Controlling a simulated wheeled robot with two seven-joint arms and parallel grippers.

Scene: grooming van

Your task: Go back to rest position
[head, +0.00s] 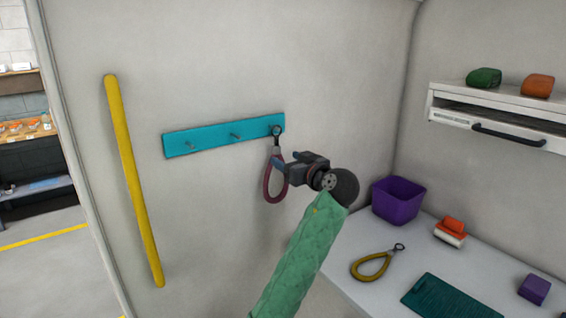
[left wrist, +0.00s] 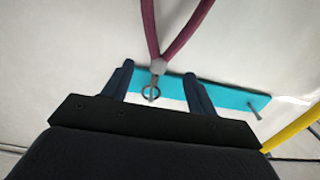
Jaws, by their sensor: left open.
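My left gripper (head: 279,164), on an arm in a green quilted sleeve, is raised at the wall near the right end of the teal peg rack (head: 210,138). A maroon loop leash (head: 267,187) hangs by its dark ring from the rack's right peg, its loop hanging down. In the left wrist view the fingers (left wrist: 159,85) are open, one on either side of the leash's grey collar and ring (left wrist: 151,92). I cannot tell whether they touch it. The other two pegs are bare. My right gripper is in neither view.
A yellow grab bar (head: 134,180) runs down the wall at left. At right, a white counter (head: 345,245) holds a purple bin (head: 398,203), a yellow loop leash (head: 371,267), a teal mat (head: 450,299), a brush and a purple block. A white drawer unit (head: 480,105) is above.

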